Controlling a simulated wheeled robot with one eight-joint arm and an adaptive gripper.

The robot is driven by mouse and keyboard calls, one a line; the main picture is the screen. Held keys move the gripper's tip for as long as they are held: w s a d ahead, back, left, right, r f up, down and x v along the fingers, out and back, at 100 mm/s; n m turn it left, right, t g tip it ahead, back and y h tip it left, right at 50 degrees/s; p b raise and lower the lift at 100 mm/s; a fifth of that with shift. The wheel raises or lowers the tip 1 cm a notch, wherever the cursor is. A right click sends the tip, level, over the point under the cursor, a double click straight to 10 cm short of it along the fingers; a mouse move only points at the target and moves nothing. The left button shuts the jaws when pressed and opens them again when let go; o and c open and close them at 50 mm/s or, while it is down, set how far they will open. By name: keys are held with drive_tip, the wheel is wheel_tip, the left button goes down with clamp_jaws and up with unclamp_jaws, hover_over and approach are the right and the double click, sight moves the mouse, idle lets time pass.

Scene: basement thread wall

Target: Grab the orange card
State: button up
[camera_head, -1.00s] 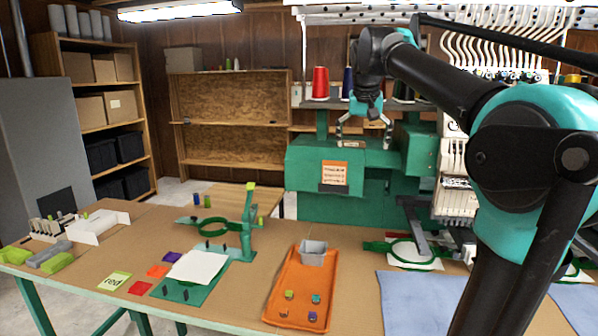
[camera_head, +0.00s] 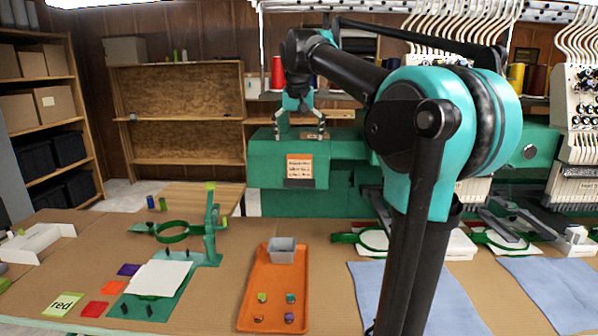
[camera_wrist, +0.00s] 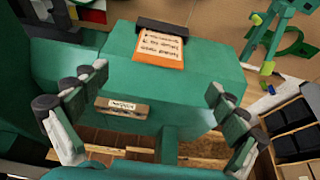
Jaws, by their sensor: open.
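A small orange card (camera_head: 114,287) lies flat on the brown table at the left, between a purple card (camera_head: 129,269) and a red card (camera_head: 95,309). A light green card with the word "red" (camera_head: 63,304) lies left of them. An orange printed sheet (camera_head: 300,166) is on the front of the green machine, and it also shows in the wrist view (camera_wrist: 159,48). My gripper (camera_head: 303,132) is open and empty, pointing down in front of the machine, far from the small orange card. Its two fingers show spread in the wrist view.
A white sheet (camera_head: 160,277) lies on a green board beside the cards, near a green hoop stand (camera_head: 212,228). An orange tray (camera_head: 262,272) holds a grey bin and small blocks. Blue cloth (camera_head: 365,285) lies at the right. Table around the cards is partly clear.

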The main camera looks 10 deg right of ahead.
sight(299, 154)
drive_tip(key=x, duration=0.5)
drive_tip(key=shift+w+d, duration=0.2)
drive_tip(key=shift+w, duration=0.2)
drive_tip(key=shift+w+f, duration=0.2)
drive_tip(key=shift+f, duration=0.35)
drive_tip(key=shift+c, duration=0.3)
drive_tip(key=c, duration=0.9)
drive_tip(key=shift+r, duration=0.15)
